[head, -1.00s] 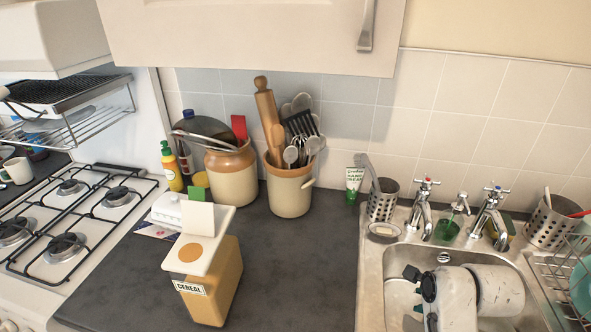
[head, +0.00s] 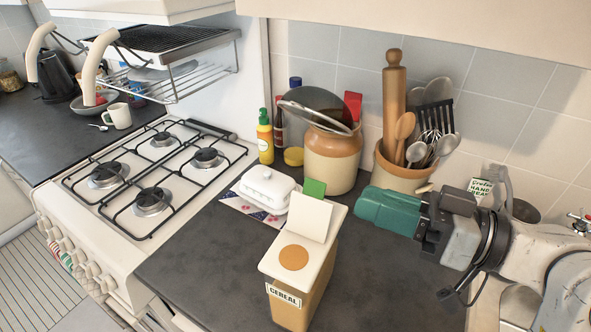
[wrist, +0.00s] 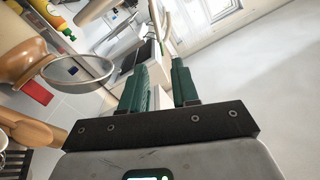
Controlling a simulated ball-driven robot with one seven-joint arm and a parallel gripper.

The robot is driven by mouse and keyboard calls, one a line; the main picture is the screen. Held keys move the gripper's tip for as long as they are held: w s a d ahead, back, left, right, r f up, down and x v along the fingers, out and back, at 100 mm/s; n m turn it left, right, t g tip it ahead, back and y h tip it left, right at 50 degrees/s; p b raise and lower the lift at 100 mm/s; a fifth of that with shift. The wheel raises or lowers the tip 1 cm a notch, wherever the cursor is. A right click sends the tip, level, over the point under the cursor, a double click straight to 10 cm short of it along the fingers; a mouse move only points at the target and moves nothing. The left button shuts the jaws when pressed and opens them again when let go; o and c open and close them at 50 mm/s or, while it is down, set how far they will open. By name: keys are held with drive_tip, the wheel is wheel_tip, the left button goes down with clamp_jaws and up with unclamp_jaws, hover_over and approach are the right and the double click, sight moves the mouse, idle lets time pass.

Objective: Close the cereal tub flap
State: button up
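The cereal tub (head: 302,296) stands on the dark counter in the head view, tan with a white lid and a CEREAL label. Its white flap (head: 316,221) is raised steeply at the back of the lid, leaving the round tan opening (head: 294,257) uncovered. My gripper (head: 362,207), with green fingers, is to the right of the flap, apart from it in the picture, and points left. In the wrist view my gripper (wrist: 160,66) is open with nothing between its fingers. The tub does not show there.
A white butter dish (head: 267,190) sits left of the flap. Behind are a brown-and-cream jar (head: 332,165) and a utensil crock (head: 398,175) with a rolling pin. The gas hob (head: 150,175) is at left. Counter right of the tub is clear.

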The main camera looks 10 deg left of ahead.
sight(305, 181)
drive_tip(key=p+x, duration=0.2)
drive_tip(key=x, duration=0.9)
drive_tip(key=shift+s+r+p, duration=0.1)
drive_tip(key=shift+p, duration=0.3)
drive_tip(key=shift+c, duration=0.2)
clamp_jaws()
idle(0.6)
